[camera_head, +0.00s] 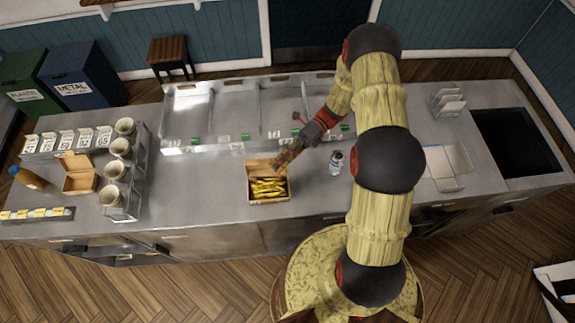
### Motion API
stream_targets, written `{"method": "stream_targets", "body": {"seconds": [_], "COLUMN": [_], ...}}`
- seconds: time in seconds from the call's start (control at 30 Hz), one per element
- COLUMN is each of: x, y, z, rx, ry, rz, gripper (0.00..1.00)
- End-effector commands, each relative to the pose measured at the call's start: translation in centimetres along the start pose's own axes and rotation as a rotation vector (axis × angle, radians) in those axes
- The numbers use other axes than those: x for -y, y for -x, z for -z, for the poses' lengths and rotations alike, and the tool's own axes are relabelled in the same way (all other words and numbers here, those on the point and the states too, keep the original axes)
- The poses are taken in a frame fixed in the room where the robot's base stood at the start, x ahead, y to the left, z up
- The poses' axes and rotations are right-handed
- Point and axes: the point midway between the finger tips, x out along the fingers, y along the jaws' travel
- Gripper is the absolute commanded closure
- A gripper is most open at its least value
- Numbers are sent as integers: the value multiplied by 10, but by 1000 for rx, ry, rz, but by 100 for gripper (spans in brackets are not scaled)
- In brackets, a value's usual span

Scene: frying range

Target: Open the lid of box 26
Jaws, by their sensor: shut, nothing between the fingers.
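A small brown cardboard box (251,193) stands on the steel counter in the middle, with yellow fry-like sticks (268,187) showing inside. Its lid (259,167) appears raised at the back edge. No number can be read on this box, so I cannot tell if it is box 26. My gripper (279,167) is shut and empty, with its fingertips at the back right of the box by the lid. I cannot tell whether they touch it. A second brown box (79,184) stands open at the left, with its lid upright.
A row of numbered cards (68,140) and a rack of cups (118,172) stand at the left. Steel bins (228,115) line the back. A small bottle (336,162) stands right of the central box. A white open carton (446,166) lies further right. The counter front is clear.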

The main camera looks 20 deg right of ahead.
Motion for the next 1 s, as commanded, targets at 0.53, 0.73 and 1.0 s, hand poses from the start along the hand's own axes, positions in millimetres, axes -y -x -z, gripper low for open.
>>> {"method": "stream_targets", "body": {"seconds": [0.53,0.73,1.0], "x": [8,9,9], "y": [13,14,14], "z": [-19,-20,-20], "rx": [0,0,1], "ry": [2,1,1], "rz": [1,1,1], "gripper": [100,100,100]}}
